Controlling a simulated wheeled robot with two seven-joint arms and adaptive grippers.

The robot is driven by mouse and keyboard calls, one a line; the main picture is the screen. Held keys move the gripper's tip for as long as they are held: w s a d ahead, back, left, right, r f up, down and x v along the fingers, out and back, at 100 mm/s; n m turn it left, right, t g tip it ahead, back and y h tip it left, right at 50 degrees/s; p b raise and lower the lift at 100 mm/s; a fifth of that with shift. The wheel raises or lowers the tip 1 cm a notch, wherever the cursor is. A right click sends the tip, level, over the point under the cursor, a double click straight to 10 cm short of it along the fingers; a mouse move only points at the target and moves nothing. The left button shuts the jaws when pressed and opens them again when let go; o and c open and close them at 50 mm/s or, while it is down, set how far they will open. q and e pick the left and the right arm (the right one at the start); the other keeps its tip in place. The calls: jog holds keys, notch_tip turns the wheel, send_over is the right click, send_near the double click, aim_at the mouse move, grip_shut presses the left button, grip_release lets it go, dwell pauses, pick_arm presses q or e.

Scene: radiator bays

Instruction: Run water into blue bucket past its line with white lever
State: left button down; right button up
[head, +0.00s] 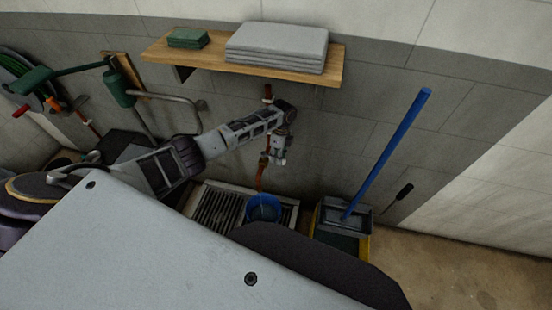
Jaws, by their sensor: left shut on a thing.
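The blue bucket (264,213) stands on the floor grate below a copper-coloured tap pipe (261,178) on the wall. A thin pale streak shows over the bucket, perhaps running water. The water level and the bucket's line cannot be made out, and my own body hides the bucket's near side. My left gripper (280,153) reaches in from the left to the tap, above the bucket and slightly right of it. It is shut at the tap's white lever, which its fingers mostly hide. My right gripper is not in view.
A wooden shelf (190,56) with folded grey cloths (277,47) is above the tap. A mop bucket (337,222) with a blue handle (390,150) stands right of the metal grate (216,209). A green lamp-like fixture (119,87) and hose reel are at left. Floor at right is clear.

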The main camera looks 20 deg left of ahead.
pick_arm(q)
jog(key=shift+w+a+n, duration=0.1)
jog(key=shift+w+n, duration=0.65)
jog(key=shift+n, duration=0.45)
jog(key=c, duration=1.3)
grip_release()
jog(key=shift+o, duration=0.2)
notch_tip(320, 180, up, 12)
jog(key=w, duration=0.2)
jog(key=shift+w+a, duration=0.15)
jog(key=shift+a, duration=0.15)
jog(key=shift+f, duration=0.1)
